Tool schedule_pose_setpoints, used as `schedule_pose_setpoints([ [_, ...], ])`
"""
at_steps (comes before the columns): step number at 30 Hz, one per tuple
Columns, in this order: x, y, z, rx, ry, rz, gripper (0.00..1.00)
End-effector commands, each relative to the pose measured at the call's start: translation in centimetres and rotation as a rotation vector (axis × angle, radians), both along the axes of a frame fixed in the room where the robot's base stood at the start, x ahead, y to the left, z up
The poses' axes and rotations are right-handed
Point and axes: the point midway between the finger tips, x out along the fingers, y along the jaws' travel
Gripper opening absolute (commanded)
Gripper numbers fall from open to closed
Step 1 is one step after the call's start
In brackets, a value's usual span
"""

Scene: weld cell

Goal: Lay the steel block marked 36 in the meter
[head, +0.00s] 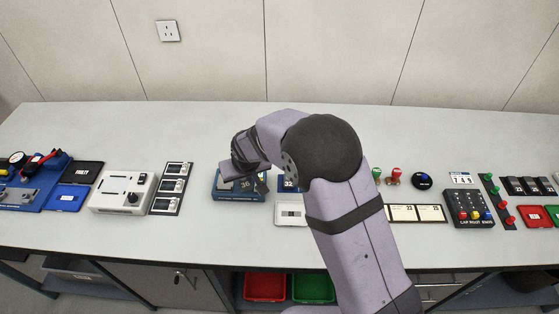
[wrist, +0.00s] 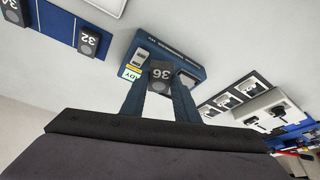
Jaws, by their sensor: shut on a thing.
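The steel block marked 36 (wrist: 161,73) is dark grey with pale digits. It also shows in the head view (head: 246,184). My gripper (wrist: 160,86) is shut on it, one blue-grey finger on each side. The meter (head: 238,196) is a dark blue box on the bench, left of my arm; in the wrist view (wrist: 170,45) it lies right behind the block. The block is over the meter's middle, between two grey parts (wrist: 143,57). I cannot tell whether it touches the meter. A yellow-green label (wrist: 132,73) shows beside it.
Blocks marked 32 (wrist: 88,40) and 34 (wrist: 13,12) lie on a blue rack (wrist: 58,28) beside the meter. A panel of gauges (head: 172,188) and a white machine (head: 123,192) stand to the left. A white case (head: 290,214) lies close in front.

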Motion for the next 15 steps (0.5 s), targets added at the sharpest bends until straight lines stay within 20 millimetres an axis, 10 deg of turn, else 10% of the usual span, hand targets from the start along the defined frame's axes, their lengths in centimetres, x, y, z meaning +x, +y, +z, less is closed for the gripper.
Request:
schedule_pose_setpoints([
  [6,-0.6,6.8,0.5,0.002,-0.002,0.105,0.0],
  [15,3.1,8.6,3.2,0.004,-0.007,-0.066,0.0],
])
